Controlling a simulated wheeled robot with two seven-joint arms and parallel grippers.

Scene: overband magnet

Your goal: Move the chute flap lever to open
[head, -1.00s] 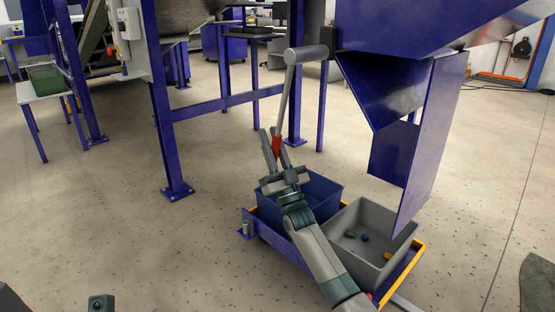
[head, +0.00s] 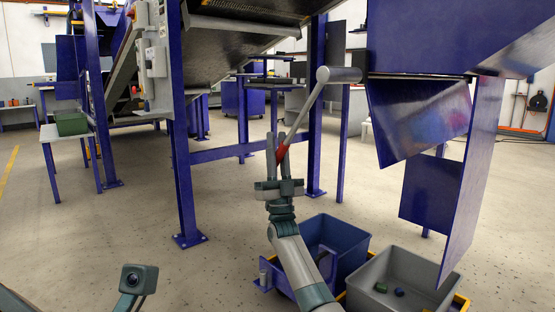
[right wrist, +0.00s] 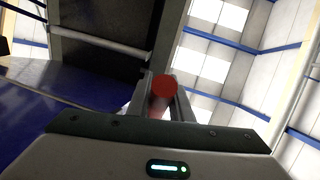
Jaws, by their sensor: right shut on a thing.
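The chute flap lever (head: 303,112) is a grey rod with a red grip (head: 282,153). It hangs from a grey cylindrical shaft end (head: 340,75) beside the blue chute and slants down to the left. My right gripper (head: 278,150) is shut on the red grip, fingers pointing up. In the right wrist view the round red grip end (right wrist: 165,87) shows between the fingers (right wrist: 162,95). The chute flap (head: 418,118) is a shiny tilted blue plate under the chute. My left gripper's fingers are out of view; only part of that arm shows at bottom left.
Below the chute stand a blue bin (head: 335,240) and a grey bin (head: 388,275) with a few small pieces, on a cart. Blue frame posts (head: 184,150) stand left of the lever. A green box (head: 71,123) sits on a side table. Open floor lies at left.

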